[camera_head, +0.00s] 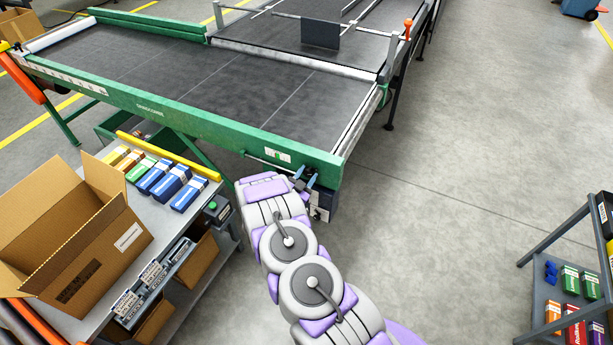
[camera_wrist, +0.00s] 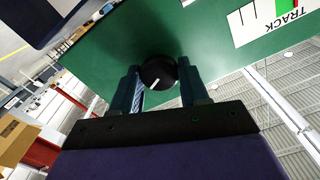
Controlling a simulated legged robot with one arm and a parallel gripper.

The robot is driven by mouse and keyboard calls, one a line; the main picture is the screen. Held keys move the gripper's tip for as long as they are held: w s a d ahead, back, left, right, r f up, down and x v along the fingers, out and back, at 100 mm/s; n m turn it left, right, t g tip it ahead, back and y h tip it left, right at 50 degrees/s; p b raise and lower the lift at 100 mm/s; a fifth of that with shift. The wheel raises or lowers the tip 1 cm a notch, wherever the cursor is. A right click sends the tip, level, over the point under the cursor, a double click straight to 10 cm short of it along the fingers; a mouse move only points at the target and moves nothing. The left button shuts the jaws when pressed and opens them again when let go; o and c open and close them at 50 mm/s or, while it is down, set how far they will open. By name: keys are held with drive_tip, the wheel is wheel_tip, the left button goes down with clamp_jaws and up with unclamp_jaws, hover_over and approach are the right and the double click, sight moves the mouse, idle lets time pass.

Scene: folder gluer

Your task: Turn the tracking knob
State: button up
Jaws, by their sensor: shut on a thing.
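The tracking knob (camera_wrist: 158,73) is a round black knob with a white pointer line, on the green panel of the conveyor frame (camera_wrist: 120,50). It sits between the two blue fingers of my gripper (camera_wrist: 159,82) in the wrist view, and the gripper is shut on it. In the wrist view, a white label reading "TRACK" (camera_wrist: 272,22) is on the panel to the upper right. In the head view, my gripper (camera_head: 305,178) is at the near right corner of the green frame, where the knob cannot be made out.
The dark conveyor belt (camera_head: 200,70) stretches behind the green frame. A bench at left carries an open cardboard box (camera_head: 95,245) and several coloured small boxes (camera_head: 165,180). A grey shelf cart (camera_head: 545,290) stands at right. The floor (camera_head: 450,180) between is clear.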

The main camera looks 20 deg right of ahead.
drive_tip(key=shift+f, duration=0.1)
drive_tip(key=o, duration=1)
drive_tip(key=shift+a, duration=0.2)
drive_tip(key=shift+s, duration=0.1)
drive_tip(key=p+v, duration=0.2)
drive_tip(key=v, duration=1.5)
drive_tip(key=shift+s+a, duration=0.1)
drive_tip(key=shift+a, duration=0.1)
